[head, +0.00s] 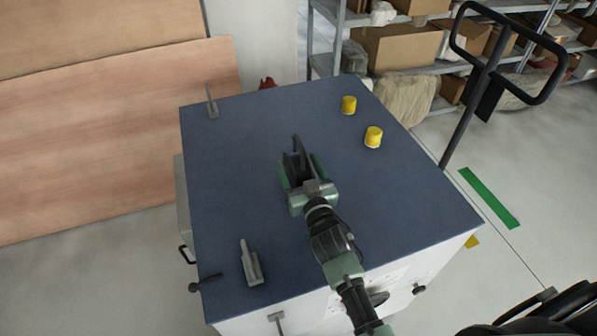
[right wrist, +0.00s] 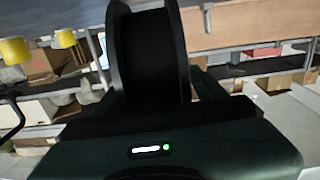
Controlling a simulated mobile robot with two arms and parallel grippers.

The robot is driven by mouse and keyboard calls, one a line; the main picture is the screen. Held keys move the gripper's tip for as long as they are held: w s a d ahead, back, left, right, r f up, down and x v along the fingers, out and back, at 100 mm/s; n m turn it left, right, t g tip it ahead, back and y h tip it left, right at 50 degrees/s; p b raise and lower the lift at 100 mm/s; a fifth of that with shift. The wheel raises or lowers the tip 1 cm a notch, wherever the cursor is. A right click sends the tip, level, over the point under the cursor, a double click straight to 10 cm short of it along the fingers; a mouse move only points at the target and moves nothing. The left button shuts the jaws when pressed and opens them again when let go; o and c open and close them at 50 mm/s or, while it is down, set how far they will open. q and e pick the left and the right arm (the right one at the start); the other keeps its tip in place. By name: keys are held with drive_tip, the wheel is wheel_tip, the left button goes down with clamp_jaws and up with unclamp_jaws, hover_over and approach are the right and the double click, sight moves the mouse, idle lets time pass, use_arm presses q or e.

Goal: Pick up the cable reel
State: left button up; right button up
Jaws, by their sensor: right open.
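The black cable reel (head: 297,147) stands on edge on the blue top of the cabinet, near its middle, partly hidden by my right gripper. In the right wrist view the reel (right wrist: 150,50) is dark and very close, with its flanges seen nearly edge-on, between the dark fingers. My right gripper (head: 303,172) is open around the near part of the reel; contact with the reel cannot be made out. My left gripper is not in view.
The blue cabinet top (head: 235,170) has free room around the reel. Two yellow cylinders (head: 348,105) (head: 373,137) stand at the right back. A grey metal piece (head: 251,264) lies front left, another (head: 211,104) back left. Shelves with boxes (head: 400,48) stand behind.

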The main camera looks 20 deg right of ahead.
drive_tip(key=shift+s, duration=0.1)
clamp_jaws()
drive_tip(key=shift+r, duration=0.2)
drive_tip(key=shift+r, duration=0.25)
wheel_tip(320, 180, up, 20)
drive_tip(key=shift+f, duration=0.25)
